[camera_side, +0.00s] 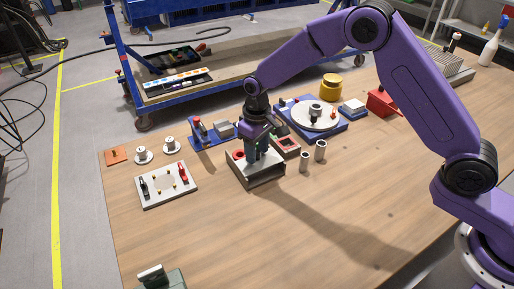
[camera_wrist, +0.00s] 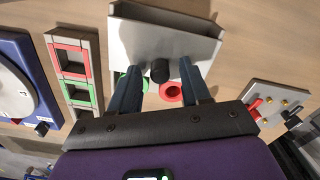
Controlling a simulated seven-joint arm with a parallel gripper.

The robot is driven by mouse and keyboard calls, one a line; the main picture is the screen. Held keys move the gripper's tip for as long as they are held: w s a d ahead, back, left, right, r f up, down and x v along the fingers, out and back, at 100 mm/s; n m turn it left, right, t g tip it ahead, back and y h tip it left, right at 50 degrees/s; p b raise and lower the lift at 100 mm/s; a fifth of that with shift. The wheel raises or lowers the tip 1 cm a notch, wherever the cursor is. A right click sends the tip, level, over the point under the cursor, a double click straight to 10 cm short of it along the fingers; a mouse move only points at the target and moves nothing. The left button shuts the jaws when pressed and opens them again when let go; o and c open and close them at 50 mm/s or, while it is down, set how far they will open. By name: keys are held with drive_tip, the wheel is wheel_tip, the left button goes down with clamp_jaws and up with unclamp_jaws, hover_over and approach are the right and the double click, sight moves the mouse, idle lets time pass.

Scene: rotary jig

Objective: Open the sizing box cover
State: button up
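The sizing box, a light grey box (camera_side: 262,178), stands on the table under my gripper (camera_side: 257,152). In the wrist view, the box (camera_wrist: 140,36) has a grey top with a black knob (camera_wrist: 159,71) and a dark opening along its far side. A red ring (camera_wrist: 171,92) lies near the knob, and part of a green ring (camera_wrist: 120,80) shows behind a finger. My gripper (camera_wrist: 160,65) points down with its fingers apart, one on each side of the knob. I see gaps between the knob and both fingers. I cannot tell whether the grey top is the cover.
A tray with red and green square windows (camera_wrist: 75,70) stands beside the box. Two metal cylinders (camera_side: 320,150) stand to its right. A blue rotary jig (camera_side: 335,126) is behind, a grey plate with red and black clamps (camera_side: 166,185) to the left.

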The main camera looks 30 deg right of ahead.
wheel_tip(320, 180, up, 18)
drive_tip(key=shift+f, duration=0.25)
idle(0.3)
idle(0.4)
drive_tip(key=s+d+f+n, duration=0.1)
drive_tip(key=s+d, duration=0.5)
drive_tip(key=s, duration=0.6)
drive_tip(key=s+d+f+n, duration=0.1)
drive_tip(key=s+d+n, duration=0.3)
drive_tip(key=s, duration=0.7)
drive_tip(key=s+d+f+n, duration=0.1)
drive_tip(key=s+d+n, duration=0.2)
drive_tip(key=s+d, duration=0.5)
drive_tip(key=s, duration=0.4)
drive_tip(key=shift+s+f, duration=0.35)
drive_tip(key=shift+f, duration=0.05)
